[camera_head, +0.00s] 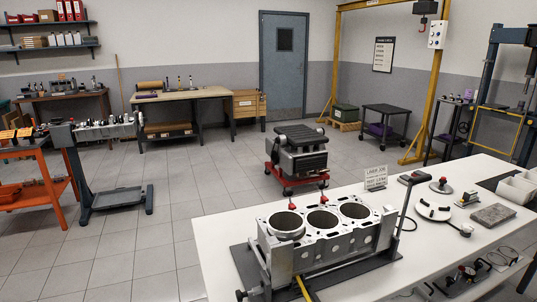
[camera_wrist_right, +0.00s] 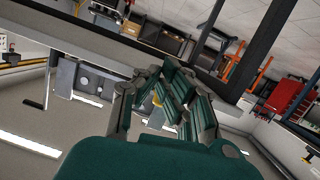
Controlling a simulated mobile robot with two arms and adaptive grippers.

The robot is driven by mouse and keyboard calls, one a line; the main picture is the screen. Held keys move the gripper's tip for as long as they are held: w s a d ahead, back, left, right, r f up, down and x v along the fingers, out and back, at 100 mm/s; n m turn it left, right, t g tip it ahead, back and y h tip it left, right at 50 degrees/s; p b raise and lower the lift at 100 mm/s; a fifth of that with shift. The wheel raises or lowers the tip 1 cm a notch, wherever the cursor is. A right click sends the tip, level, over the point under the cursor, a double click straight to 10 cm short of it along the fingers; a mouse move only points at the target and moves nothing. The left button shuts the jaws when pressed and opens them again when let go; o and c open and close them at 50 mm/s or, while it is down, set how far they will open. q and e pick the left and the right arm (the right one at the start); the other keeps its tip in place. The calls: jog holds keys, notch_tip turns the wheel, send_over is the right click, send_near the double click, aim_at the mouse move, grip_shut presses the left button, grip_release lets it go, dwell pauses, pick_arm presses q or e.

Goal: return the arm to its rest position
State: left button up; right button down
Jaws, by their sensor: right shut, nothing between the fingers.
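My right gripper (camera_wrist_right: 170,88) shows in the right wrist view, with dark green and grey finger links folded in front of the green palm. It is shut and I see nothing held in it. The wrist view is strongly tilted, and the gripper appears clear of other things. Neither gripper shows in the head view, and my left gripper is in no view.
A white workbench (camera_head: 222,246) fills the right foreground. An engine block (camera_head: 325,243) with three bores stands on it, with a sign (camera_head: 376,178) behind. A red-based engine stand (camera_head: 296,158) and yellow gantry (camera_head: 428,90) stand beyond. The left floor has free room.

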jog(key=s+d+f+m+g+h, duration=0.1)
jog(key=s+d+f+g+h, duration=0.15)
jog(key=s+f, duration=0.65)
jog(key=s+d+f+m+g+h, duration=0.1)
jog(key=s+f+g, duration=0.25)
jog(key=f, duration=1.15)
jog(key=s+a+f+g, duration=0.1)
jog(key=s+f+g, duration=0.2)
jog(key=s, duration=0.7)
jog(key=s+a+f+g, duration=0.2)
jog(key=s+f+g, duration=0.2)
jog(key=s+f, duration=0.4)
jog(key=shift+s+f+g+h, duration=0.25)
jog(key=shift+s+g+h, duration=0.1)
jog(key=shift+s, duration=0.85)
